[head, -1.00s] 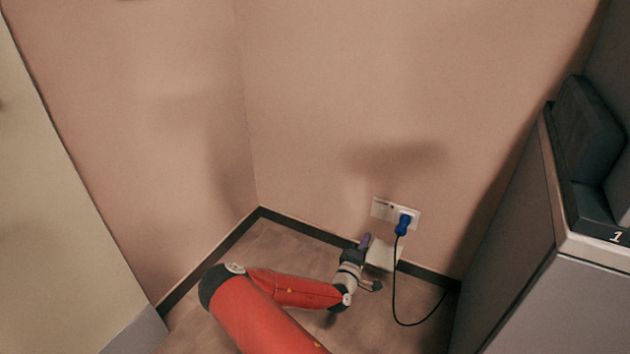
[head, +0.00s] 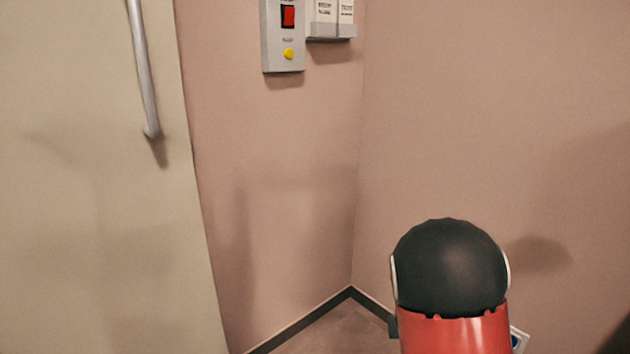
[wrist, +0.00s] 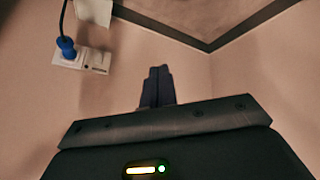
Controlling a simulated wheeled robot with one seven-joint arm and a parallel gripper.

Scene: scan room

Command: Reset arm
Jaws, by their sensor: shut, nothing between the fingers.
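My gripper (wrist: 158,87) shows in the wrist view with its two dark fingers together and nothing between them. It points at the pinkish wall, and no object touches the fingers. In the head view my red arm link and its black rounded joint stand up at the lower right. My gripper is not visible in the head view.
A wall socket (wrist: 94,60) with a blue plug (wrist: 67,48) and dark cable is left of my gripper in the wrist view. The head view shows a door handle (head: 143,68), a switch box (head: 283,38) and a room corner.

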